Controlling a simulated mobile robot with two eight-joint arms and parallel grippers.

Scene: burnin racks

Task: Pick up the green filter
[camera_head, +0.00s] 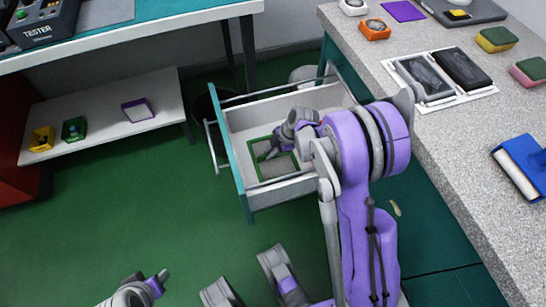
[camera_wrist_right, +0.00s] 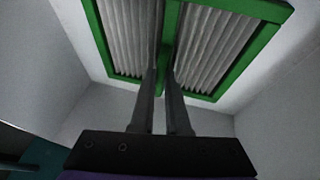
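The green filter (camera_head: 293,166) has a green frame with a middle bar and grey pleated panels. It is inside the pulled-out drawer (camera_head: 238,118). My right gripper (camera_head: 271,153) reaches down into the drawer over the filter and hides part of it. In the right wrist view, the fingers (camera_wrist_right: 163,72) are close together, one on each side of the filter's middle bar, and look shut on it. The filter's pleats (camera_wrist_right: 205,48) show on both sides there. Part of my left gripper (camera_head: 160,277) shows at the bottom left, away from the filter; its finger gap is unclear.
The drawer's walls stand close around the right gripper. A low white shelf (camera_head: 105,118) at left holds small coloured items. The green floor (camera_head: 130,210) is clear.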

